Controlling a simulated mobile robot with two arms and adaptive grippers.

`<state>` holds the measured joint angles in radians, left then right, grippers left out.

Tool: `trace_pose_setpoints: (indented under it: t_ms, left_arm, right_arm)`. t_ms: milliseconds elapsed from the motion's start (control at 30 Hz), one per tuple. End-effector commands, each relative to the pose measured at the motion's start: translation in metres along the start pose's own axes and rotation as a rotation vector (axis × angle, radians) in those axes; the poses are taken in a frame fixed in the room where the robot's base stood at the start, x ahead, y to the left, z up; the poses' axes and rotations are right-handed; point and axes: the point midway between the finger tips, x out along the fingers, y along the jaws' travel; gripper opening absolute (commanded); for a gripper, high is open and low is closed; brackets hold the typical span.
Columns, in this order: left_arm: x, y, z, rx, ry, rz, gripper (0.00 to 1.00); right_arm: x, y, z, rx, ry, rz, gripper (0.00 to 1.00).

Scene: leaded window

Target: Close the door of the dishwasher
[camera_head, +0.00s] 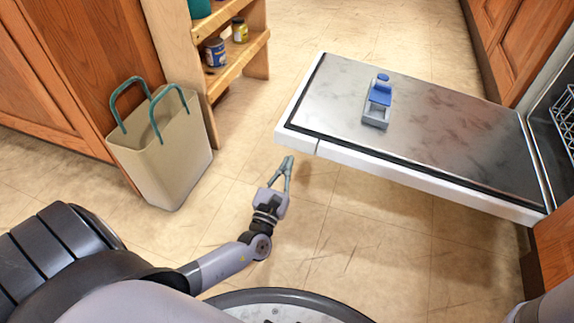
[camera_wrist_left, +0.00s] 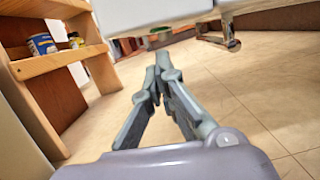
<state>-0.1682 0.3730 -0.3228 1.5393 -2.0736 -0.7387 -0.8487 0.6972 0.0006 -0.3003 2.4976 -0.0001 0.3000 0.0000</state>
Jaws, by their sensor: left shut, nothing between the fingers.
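The dishwasher door (camera_head: 450,130) is open and lies about level, with its metal inner face up and a white edge. A blue and grey dispenser piece (camera_head: 377,101) sits on that inner face. The dishwasher (camera_head: 553,120) is at the right edge, partly out of view. My left gripper (camera_head: 287,163) is shut and empty, just off the door's near left corner and apparently lower than its top face. In the left wrist view the closed fingers (camera_wrist_left: 160,68) point toward the white underside or edge of the door (camera_wrist_left: 150,14). My right gripper is not in view.
A beige bag with teal handles (camera_head: 165,145) stands on the floor at left, beside a wooden shelf (camera_head: 238,70) with jars. Wooden cabinets (camera_head: 505,45) flank the dishwasher. The tiled floor (camera_head: 340,235) below and in front of the door is clear.

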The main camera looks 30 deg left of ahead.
Motion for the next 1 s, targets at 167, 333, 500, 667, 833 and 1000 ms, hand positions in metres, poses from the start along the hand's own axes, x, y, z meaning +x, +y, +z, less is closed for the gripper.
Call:
trace_pose_setpoints:
  t_ms: [167, 333, 500, 667, 833, 1000]
  left_arm:
    - [0.003, 0.000, 0.013, -0.002, 0.000, 0.002, 0.00]
    - [0.004, 0.000, 0.016, 0.000, 0.001, 0.000, 0.00]
    - [0.004, 0.000, 0.016, 0.000, 0.001, 0.000, 0.00]
    - [0.004, 0.000, 0.018, 0.001, 0.001, 0.000, 0.00]
    - [0.007, 0.001, 0.028, 0.013, 0.000, -0.003, 0.00]
    - [0.014, 0.003, 0.053, 0.041, -0.003, -0.010, 0.00]
  right_arm:
    - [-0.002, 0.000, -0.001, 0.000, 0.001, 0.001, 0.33]
    - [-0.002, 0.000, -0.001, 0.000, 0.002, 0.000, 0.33]
    - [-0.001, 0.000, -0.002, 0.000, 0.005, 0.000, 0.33]
    - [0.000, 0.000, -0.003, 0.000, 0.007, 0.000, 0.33]
    - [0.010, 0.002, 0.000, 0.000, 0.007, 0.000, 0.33]
    - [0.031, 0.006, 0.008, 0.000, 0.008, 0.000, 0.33]
